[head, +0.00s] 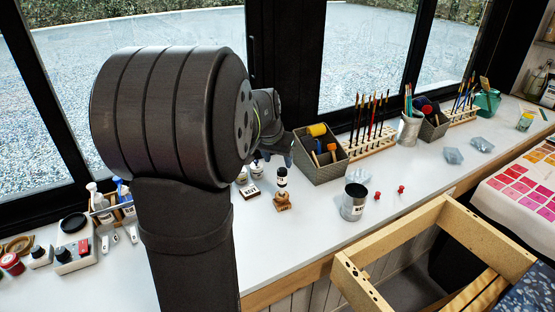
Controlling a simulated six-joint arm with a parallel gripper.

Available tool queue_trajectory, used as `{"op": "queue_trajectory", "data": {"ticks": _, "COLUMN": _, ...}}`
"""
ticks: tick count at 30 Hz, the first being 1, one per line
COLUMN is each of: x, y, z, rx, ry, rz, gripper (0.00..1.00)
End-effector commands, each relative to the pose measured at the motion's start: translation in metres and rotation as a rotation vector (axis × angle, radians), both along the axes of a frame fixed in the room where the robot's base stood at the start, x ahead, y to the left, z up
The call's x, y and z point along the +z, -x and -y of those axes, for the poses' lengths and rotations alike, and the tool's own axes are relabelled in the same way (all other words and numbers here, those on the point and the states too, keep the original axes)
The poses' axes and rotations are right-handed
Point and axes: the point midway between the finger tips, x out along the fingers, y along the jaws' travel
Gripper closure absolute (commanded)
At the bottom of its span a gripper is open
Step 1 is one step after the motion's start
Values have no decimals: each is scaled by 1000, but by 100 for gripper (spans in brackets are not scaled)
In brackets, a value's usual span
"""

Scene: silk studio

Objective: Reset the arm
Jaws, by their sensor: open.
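My arm rises in the foreground of the head view and bends away over the white counter (330,232). Its large dark joint hides part of the counter and the window behind. My gripper (281,154) shows small and partly hidden just right of that joint, pointing down above the back of the counter. It is open, and I see nothing held in it.
Brush racks (371,147) line the back by the window. An open wooden frame (395,228) is at the front right. Bottles and tools crowd the left.

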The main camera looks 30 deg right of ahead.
Motion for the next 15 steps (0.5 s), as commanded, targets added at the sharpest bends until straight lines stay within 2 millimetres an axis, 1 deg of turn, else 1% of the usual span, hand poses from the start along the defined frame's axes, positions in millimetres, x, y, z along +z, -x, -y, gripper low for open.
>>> {"op": "queue_trajectory", "data": {"ticks": 4, "x": -3, "y": -1, "z": 1, "rx": 0, "ry": -1, "rz": -1, "gripper": 50}}
{"op": "queue_trajectory", "data": {"ticks": 7, "x": -11, "y": -2, "z": 3, "rx": 0, "ry": -1, "rz": -2, "gripper": 50}}
{"op": "queue_trajectory", "data": {"ticks": 11, "x": -30, "y": -7, "z": 9, "rx": 1, "ry": -2, "rz": -3, "gripper": 50}}
{"op": "queue_trajectory", "data": {"ticks": 15, "x": -56, "y": -13, "z": 18, "rx": 1, "ry": -3, "rz": -4, "gripper": 50}}
